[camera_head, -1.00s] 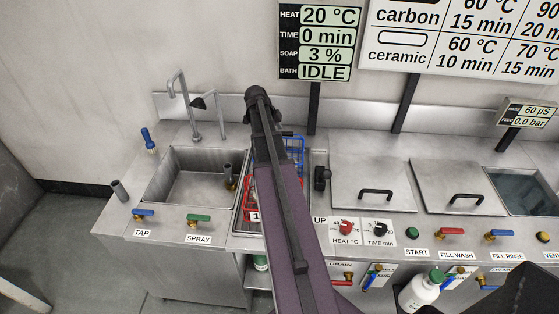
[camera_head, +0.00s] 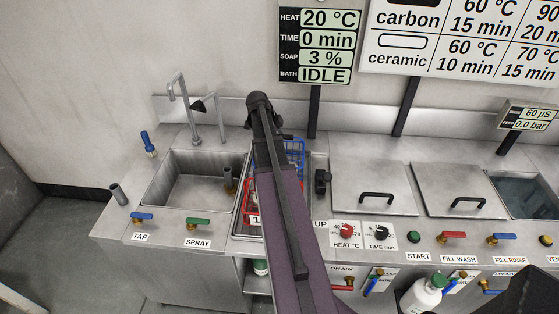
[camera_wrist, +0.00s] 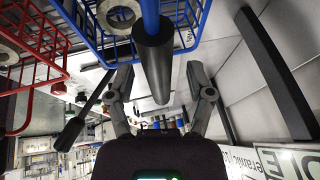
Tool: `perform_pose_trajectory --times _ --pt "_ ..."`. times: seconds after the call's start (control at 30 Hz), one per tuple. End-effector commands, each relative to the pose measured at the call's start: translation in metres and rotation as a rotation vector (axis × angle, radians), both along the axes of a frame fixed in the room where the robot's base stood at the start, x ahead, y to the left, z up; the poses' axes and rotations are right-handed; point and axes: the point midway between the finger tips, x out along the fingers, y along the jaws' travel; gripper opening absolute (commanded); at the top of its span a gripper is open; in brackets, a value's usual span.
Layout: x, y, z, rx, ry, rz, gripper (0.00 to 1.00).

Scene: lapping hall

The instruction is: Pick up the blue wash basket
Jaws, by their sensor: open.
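The blue wash basket (camera_head: 297,150) stands in a drain bay right of the sink in the head view, partly hidden behind my arm. In the wrist view the blue wire basket (camera_wrist: 92,42) fills the upper part, with round pieces in it. Its blue upright handle has a dark cylindrical grip (camera_wrist: 154,62). My gripper (camera_wrist: 160,74) is open, with one finger on each side of this grip. A gap shows beside each finger; whether the grip sits fully at fingertip depth I cannot tell. The head view hides my gripper behind the arm.
A red wire basket (camera_head: 249,197) stands in front of the blue one, and in the wrist view (camera_wrist: 35,72) close to its left. The sink (camera_head: 195,188) with its tall tap is at left; lidded tanks (camera_head: 375,187) are at right. A wall display stands behind.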

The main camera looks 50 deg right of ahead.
Motion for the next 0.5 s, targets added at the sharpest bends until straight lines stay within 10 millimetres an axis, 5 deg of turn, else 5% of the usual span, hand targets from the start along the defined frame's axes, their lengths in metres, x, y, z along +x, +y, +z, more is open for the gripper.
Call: perform_pose_trajectory --times 0.5 --pt "-0.0003 -0.0003 -0.0049 0.0 0.0 0.0 0.68"
